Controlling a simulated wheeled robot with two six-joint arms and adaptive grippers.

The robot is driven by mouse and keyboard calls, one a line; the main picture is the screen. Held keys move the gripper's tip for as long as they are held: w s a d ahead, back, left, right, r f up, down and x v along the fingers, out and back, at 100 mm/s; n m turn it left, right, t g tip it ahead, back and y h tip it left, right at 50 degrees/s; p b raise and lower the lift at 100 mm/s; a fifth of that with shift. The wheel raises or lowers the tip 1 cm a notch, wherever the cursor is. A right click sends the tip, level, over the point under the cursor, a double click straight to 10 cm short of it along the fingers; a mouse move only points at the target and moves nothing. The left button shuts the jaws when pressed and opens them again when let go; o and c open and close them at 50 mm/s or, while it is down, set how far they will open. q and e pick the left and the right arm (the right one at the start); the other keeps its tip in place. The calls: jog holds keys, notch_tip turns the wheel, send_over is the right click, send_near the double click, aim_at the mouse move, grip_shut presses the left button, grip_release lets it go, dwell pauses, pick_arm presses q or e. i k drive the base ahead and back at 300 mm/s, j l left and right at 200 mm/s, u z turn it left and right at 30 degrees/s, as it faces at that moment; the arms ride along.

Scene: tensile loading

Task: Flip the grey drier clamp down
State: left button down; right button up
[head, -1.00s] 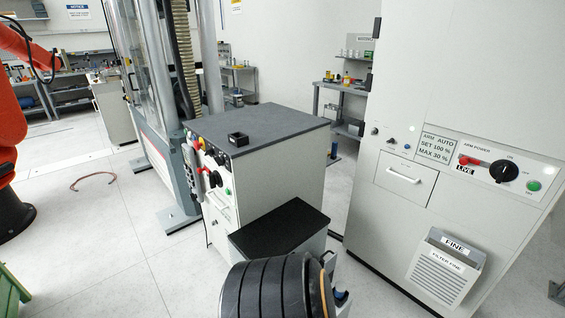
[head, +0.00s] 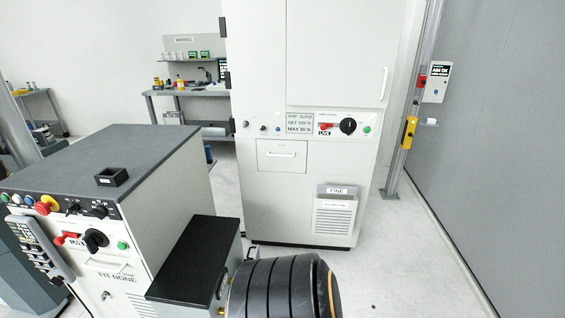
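I cannot make out a grey drier clamp for certain in the head view. A low cabinet with a black top (head: 200,246) stands at the bottom centre, with small metal fittings (head: 249,254) on its right side. I cannot tell whether one of these is the clamp. A black ribbed drum (head: 275,288) covers the bottom edge in front of the fittings and hides part of that area. Neither of my grippers is in view.
A grey-topped control cabinet (head: 105,158) with knobs and a pendant stands at the left, a small black block (head: 112,178) on it. A tall white cabinet (head: 300,190) with a drawer and vent stands ahead. Open floor (head: 410,260) lies right, up to a grey wall (head: 500,130).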

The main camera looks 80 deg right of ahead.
aim_at(253, 259)
jog(key=i+z, duration=0.2)
jog(key=z, duration=0.25)
jog(key=i+z, duration=0.2)
jog(key=z, duration=0.3)
jog(key=i+j+z, duration=0.15)
jog(key=z, duration=0.3)
jog(key=i+j+z, duration=0.2)
jog(key=z, duration=0.25)
jog(key=i+j+z, duration=0.15)
jog(key=z, duration=0.3)
jog(key=i+j+z, duration=0.1)
jog(key=j+z, duration=0.6)
jog(key=z, duration=0.25)
